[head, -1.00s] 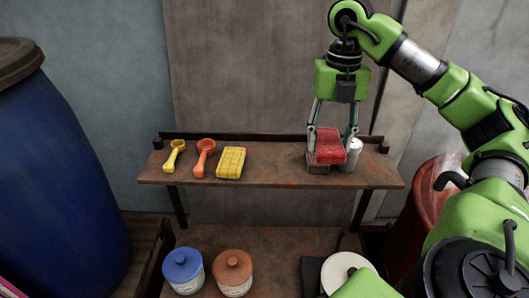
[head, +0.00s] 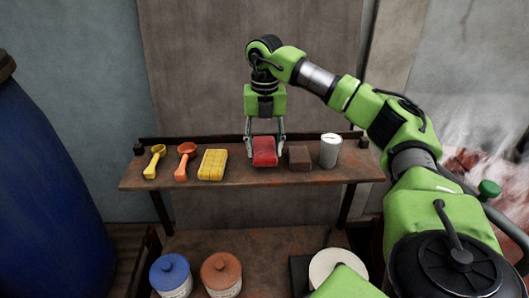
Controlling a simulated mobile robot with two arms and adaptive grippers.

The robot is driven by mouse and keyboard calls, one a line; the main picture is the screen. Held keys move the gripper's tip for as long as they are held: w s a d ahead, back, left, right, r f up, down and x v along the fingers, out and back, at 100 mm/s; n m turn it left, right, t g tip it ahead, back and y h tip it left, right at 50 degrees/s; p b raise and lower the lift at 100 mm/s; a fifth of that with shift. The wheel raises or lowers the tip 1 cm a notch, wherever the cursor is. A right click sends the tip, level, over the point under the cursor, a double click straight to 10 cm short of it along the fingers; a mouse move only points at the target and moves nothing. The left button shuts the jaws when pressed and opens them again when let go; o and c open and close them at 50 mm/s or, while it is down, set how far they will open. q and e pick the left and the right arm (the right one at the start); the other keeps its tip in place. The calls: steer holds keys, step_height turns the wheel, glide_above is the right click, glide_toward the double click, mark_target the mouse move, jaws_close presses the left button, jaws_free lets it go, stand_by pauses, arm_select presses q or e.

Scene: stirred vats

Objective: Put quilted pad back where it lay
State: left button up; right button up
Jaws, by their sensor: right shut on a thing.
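The red pad (head: 264,152) is between the fingers of my right gripper (head: 265,136), which is shut on it. The pad is at the middle of the wooden shelf (head: 230,183), between a yellow block-patterned pad (head: 212,165) on its left and a brown block (head: 300,158) on its right. I cannot tell whether the red pad touches the shelf or hangs just above it. My left gripper is not in view.
A yellow scoop (head: 154,162) and an orange scoop (head: 185,161) lie at the shelf's left end. A white can (head: 330,151) stands right of the brown block. Blue (head: 171,274) and brown (head: 221,274) lidded jars stand below. A blue barrel (head: 45,190) is at left.

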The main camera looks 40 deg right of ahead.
mark_target(264, 148)
step_height(264, 148, down, 3)
steer(key=shift+w+f, duration=0.1)
steer(key=shift+w, duration=0.05)
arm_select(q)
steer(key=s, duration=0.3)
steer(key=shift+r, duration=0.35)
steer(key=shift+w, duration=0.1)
arm_select(e)
steer(key=shift+f, duration=0.1)
steer(key=o, duration=0.8)
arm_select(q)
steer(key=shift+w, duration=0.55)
arm_select(e)
steer(key=shift+o, duration=0.6)
